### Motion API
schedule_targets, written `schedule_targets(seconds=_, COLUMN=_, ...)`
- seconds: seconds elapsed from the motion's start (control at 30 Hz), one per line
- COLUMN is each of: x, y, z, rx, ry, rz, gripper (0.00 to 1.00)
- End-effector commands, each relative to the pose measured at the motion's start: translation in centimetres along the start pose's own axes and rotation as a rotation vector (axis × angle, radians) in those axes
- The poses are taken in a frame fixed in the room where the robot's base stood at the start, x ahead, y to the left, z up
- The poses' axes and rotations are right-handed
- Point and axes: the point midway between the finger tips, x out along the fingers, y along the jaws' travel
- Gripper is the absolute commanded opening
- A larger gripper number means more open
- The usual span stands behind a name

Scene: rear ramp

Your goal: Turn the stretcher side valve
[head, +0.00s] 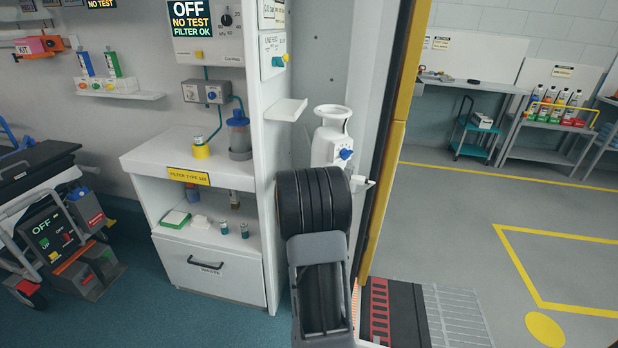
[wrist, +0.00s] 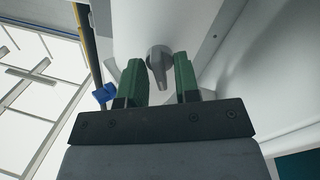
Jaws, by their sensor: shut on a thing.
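My gripper shows in the wrist view (wrist: 159,80) with two green fingers, one on each side of a grey tapered lever (wrist: 158,66) on a white body (wrist: 145,25). It is shut on this lever, though the contact is hard to see. In the head view my dark arm hides the gripper and the lever. Beyond my arm stands a white canister-like body (head: 331,122) with a blue knob (head: 346,154) on its front. A blue part (wrist: 104,93) also shows left of the fingers in the wrist view. No label names the valve.
A white cabinet (head: 213,283) with a shelf and drawer stands left of my arm. A yellow-edged door post (head: 385,170) is close on the right. A stretcher-like frame (head: 40,165) is at far left. Open grey floor (head: 440,235) lies beyond the post.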

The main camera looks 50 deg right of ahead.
Motion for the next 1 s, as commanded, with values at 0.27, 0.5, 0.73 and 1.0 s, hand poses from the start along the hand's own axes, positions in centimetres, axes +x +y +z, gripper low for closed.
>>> schedule_targets(seconds=0.27, x=0.0, y=-0.1, z=-0.1, rx=0.002, ry=0.004, rz=-0.001, gripper=0.35)
schedule_targets(seconds=0.5, x=-0.4, y=0.0, z=-0.1, rx=0.003, ry=0.002, rz=0.000, gripper=0.35)
schedule_targets(seconds=0.73, x=-4.1, y=-0.1, z=-0.3, rx=0.003, ry=0.004, rz=-0.003, gripper=0.35)
schedule_targets(seconds=1.0, x=-9.7, y=-0.2, z=-0.3, rx=0.002, ry=0.002, rz=-0.004, gripper=0.35)
